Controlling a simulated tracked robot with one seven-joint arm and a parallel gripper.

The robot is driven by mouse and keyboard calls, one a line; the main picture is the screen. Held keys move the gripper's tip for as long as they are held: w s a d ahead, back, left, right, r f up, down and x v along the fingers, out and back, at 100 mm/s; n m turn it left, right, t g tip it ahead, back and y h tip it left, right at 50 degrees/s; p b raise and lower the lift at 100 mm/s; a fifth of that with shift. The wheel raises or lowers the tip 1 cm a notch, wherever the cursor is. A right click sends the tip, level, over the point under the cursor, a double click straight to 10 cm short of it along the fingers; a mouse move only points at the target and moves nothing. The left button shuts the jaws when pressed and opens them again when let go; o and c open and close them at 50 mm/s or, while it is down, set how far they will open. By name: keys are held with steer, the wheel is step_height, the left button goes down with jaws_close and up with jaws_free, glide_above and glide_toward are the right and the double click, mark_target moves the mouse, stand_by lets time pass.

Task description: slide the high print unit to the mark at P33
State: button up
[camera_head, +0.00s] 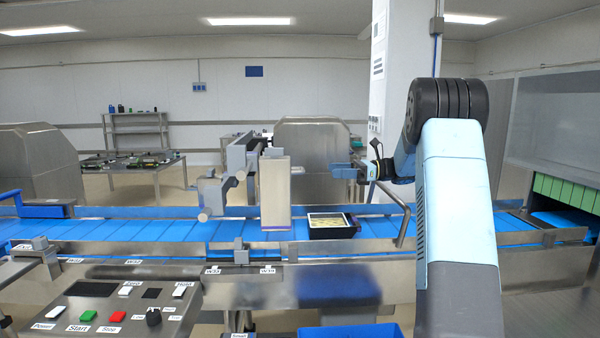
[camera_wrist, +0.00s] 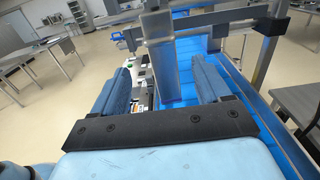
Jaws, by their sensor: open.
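A tall beige box with a purple lower edge, which looks like the high print unit (camera_head: 275,190), hangs upright over the blue belt. Grey brackets hold it on its left. In the wrist view the unit (camera_wrist: 160,62) stands ahead, between the lines of my two fingers. My gripper (camera_head: 346,172) is open and empty, to the right of the unit in the head view, with a gap between them. I cannot make out a P33 mark; small labels on the front rail (camera_head: 212,270) are hard to read.
A black tray (camera_head: 332,225) with a yellowish top sits on the blue belt (camera_head: 120,232), right of the unit. A bent metal bar (camera_head: 405,225) rises beside it, below my arm. A control panel (camera_head: 105,305) is at front left, a blue bin (camera_head: 350,331) below.

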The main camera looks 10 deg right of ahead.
mark_target(297, 171)
steer(key=a, duration=0.4)
steer(key=w+a, duration=0.1)
steer(key=a, duration=0.3)
steer(key=w+a, duration=0.1)
steer(key=a, duration=0.4)
steer(key=shift+w, duration=0.25)
